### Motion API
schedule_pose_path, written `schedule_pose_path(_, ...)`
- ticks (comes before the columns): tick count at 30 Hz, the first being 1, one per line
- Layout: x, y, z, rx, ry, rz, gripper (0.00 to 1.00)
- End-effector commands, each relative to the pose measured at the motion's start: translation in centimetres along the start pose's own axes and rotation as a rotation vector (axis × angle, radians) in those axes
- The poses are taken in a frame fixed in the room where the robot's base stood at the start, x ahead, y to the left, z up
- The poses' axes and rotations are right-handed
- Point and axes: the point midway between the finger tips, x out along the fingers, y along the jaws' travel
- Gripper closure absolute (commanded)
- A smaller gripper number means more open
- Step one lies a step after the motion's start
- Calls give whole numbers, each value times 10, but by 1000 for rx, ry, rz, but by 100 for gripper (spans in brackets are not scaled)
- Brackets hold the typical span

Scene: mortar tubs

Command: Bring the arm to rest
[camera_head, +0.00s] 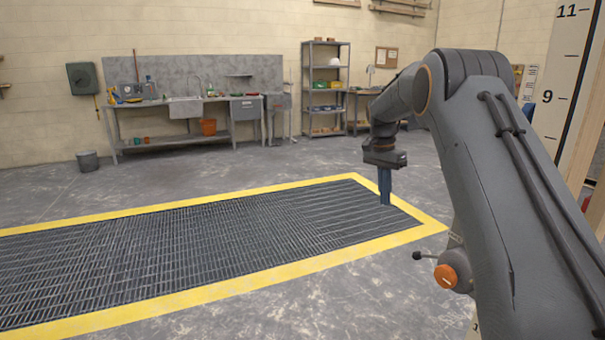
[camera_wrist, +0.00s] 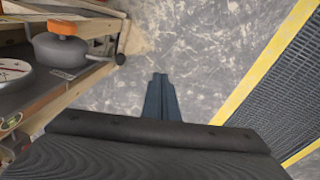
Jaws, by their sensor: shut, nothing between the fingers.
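My arm reaches in from the right in the head view, bent at the elbow, with its end hanging down. My gripper (camera_head: 385,200) points downward in the air, seen against the right end of the floor grating. In the wrist view my gripper (camera_wrist: 160,78) shows two blue fingers lying side by side, shut, with nothing between them. Bare concrete floor lies beneath the fingertips.
The grating (camera_head: 200,240) has a yellow border. A wooden shelf structure (camera_wrist: 75,85) with a dark, orange-topped item (camera_wrist: 68,42) stands left in the wrist view. A workbench (camera_head: 190,125), metal shelving (camera_head: 325,90) and grey bucket (camera_head: 88,161) stand far back. Floor between is clear.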

Motion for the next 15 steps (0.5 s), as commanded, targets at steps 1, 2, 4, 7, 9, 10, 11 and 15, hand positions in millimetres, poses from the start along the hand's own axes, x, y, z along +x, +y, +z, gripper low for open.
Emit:
schedule_pose_path(1,-5,9,11,-42,-4,-5,100)
schedule_pose_path(2,-6,13,17,-68,-6,-9,100)
schedule_pose_path(4,-7,25,32,-128,-10,-17,100)
schedule_pose_path(7,-8,42,54,-215,-13,-28,100)
schedule_pose_path(9,-8,56,70,-273,-16,-38,100)
schedule_pose_path(10,-8,63,77,-297,-17,-42,100)
schedule_pose_path(11,-8,69,84,-322,-18,-46,100)
schedule_pose_path(15,-5,103,119,-437,-21,-61,100)
